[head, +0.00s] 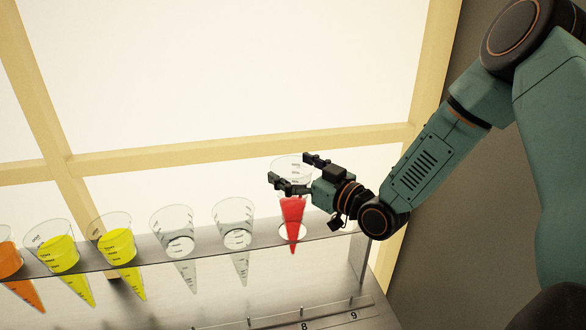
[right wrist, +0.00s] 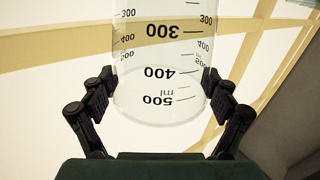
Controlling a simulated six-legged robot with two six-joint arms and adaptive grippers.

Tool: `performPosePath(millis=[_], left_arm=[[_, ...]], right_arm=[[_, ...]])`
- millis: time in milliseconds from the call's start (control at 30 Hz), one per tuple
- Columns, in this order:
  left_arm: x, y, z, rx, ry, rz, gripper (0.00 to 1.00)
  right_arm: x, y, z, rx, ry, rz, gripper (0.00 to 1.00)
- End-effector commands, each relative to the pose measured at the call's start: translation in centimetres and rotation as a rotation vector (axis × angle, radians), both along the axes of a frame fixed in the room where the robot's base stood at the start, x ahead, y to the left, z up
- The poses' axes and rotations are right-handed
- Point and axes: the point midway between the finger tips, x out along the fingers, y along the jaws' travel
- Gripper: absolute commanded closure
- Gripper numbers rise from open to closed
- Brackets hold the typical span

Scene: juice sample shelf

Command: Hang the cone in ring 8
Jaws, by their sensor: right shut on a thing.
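A clear measuring cone with red liquid (head: 293,212) is between the fingers of my right gripper (head: 287,172), which is shut on it near the rim. The cone is roughly upright. Its tip shows below the front edge of the shelf, at the ring spot left of the shelf's right end; whether it rests in the ring I cannot tell. In the right wrist view the cone's clear upper wall (right wrist: 165,70) with its printed scale stands between both fingers (right wrist: 158,95). Label 8 (head: 304,326) is on the lower rail, below the cone. My left gripper is not in view.
The metal ring shelf (head: 208,247) holds two empty clear cones (head: 238,236), two yellow cones (head: 119,250) and an orange cone (head: 22,285) to the left. Label 9 (head: 353,316) is right of 8. A window frame (head: 240,147) stands behind.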

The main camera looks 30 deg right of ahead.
Motion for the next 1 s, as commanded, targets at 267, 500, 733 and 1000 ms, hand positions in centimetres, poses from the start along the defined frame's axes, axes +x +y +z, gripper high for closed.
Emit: performPosePath(millis=[267,500,733,1000], left_arm=[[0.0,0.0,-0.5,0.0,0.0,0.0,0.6],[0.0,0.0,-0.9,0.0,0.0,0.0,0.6],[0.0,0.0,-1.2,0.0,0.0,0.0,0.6],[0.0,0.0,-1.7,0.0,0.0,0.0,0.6]], right_arm=[[0.0,0.0,-0.5,0.0,-0.003,0.0,0.73],[0.0,0.0,-1.0,0.0,-0.003,0.0,0.73],[0.0,0.0,-1.4,0.0,-0.003,0.0,0.73],[0.0,0.0,-1.9,0.0,-0.003,0.0,0.73]])
